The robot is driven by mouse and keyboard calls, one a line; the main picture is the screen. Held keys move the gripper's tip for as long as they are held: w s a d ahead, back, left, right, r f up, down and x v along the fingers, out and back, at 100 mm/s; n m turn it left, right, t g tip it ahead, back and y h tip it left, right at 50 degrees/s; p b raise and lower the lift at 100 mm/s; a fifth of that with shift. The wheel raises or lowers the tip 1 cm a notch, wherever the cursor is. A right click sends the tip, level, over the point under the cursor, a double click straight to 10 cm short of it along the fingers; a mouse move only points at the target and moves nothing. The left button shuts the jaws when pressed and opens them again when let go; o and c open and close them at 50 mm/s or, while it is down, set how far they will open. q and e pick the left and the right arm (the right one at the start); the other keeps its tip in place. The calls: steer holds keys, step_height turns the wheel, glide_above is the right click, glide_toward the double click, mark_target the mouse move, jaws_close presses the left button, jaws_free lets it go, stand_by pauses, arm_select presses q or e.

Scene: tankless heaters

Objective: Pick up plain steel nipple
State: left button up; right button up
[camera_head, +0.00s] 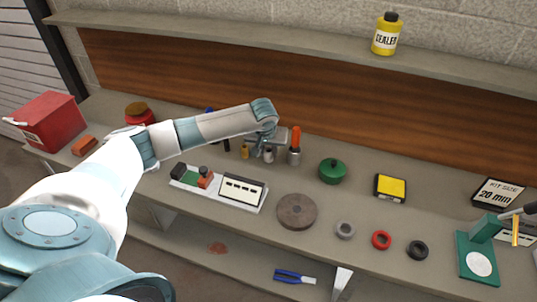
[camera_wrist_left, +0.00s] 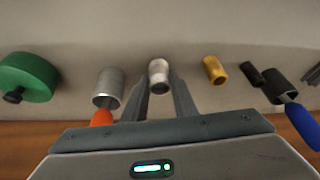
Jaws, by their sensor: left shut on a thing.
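The plain steel nipple (camera_head: 268,156) is a small silver tube near the back of the workbench. In the left wrist view the nipple (camera_wrist_left: 159,76) is between the two fingers of my left gripper (camera_wrist_left: 161,92), which is shut on it. In the head view my left gripper (camera_head: 261,148) reaches down at the nipple, partly hiding it. I cannot tell whether the nipple still touches the bench. My right gripper does not show.
A steel tool with an orange handle (camera_head: 295,147) stands just right of the nipple, and a brass fitting (camera_head: 245,152) just left. A green round container (camera_head: 333,171), a brown disc (camera_head: 297,211) and a white tray (camera_head: 247,206) are nearby. A shelf (camera_head: 270,41) runs above.

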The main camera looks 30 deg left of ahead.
mark_target(269, 150)
arm_select(q)
step_height(269, 150, up, 8)
steer(key=shift+f+b, duration=0.15)
steer(key=shift+b, duration=1)
steer(key=shift+r, duration=0.65)
steer(key=shift+d, duration=0.1)
